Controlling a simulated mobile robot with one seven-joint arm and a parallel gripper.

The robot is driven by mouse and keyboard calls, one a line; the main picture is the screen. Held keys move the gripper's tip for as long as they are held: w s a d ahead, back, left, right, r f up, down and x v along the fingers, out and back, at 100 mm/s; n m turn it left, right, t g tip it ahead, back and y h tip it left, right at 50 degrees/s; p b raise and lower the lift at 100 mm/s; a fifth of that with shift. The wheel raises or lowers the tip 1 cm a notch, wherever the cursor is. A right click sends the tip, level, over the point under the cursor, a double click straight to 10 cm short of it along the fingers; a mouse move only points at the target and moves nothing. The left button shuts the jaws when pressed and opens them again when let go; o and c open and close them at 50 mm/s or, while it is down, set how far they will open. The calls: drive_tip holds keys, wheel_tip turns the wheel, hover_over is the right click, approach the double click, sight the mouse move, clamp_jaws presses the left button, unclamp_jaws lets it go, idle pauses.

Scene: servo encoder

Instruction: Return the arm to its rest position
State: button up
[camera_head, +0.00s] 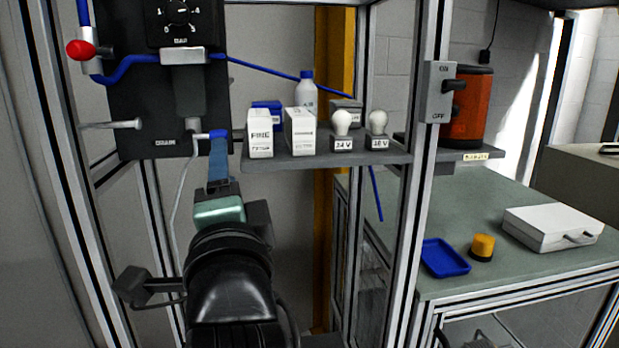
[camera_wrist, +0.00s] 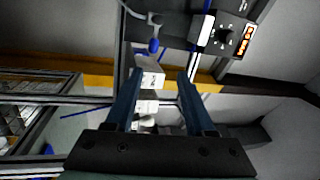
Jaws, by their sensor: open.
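My arm (camera_head: 230,280) reaches up from the bottom of the head view. My gripper (camera_head: 219,145) is in front of the black panel, left of the shelf's near end. In the wrist view my gripper (camera_wrist: 161,78) shows two dark blue fingers spread apart. Nothing appears held between them. White boxes show in the gap between the fingers and seem to lie beyond them. In the head view only one finger shows clearly.
The grey shelf (camera_head: 335,160) carries a FINE filter box (camera_head: 260,134), a second white box (camera_head: 299,131), a bottle (camera_head: 306,95) and two bulbs (camera_head: 342,123). A frame post (camera_head: 418,200) separates a green-topped bench (camera_head: 480,205).

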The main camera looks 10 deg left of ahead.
drive_tip(key=s+d+r+n+t+h+b, duration=0.4)
drive_tip(key=s+d+r+n+t+h, duration=0.3)
drive_tip(key=s+d+n, duration=0.5)
wheel_tip(320, 180, up, 2)
drive_tip(key=shift+s+d+r+n+t+b, duration=0.25)
drive_tip(key=shift+s+d+t+b, duration=0.2)
drive_tip(key=shift+s+d, duration=0.7)
drive_tip(key=shift+a, duration=0.15)
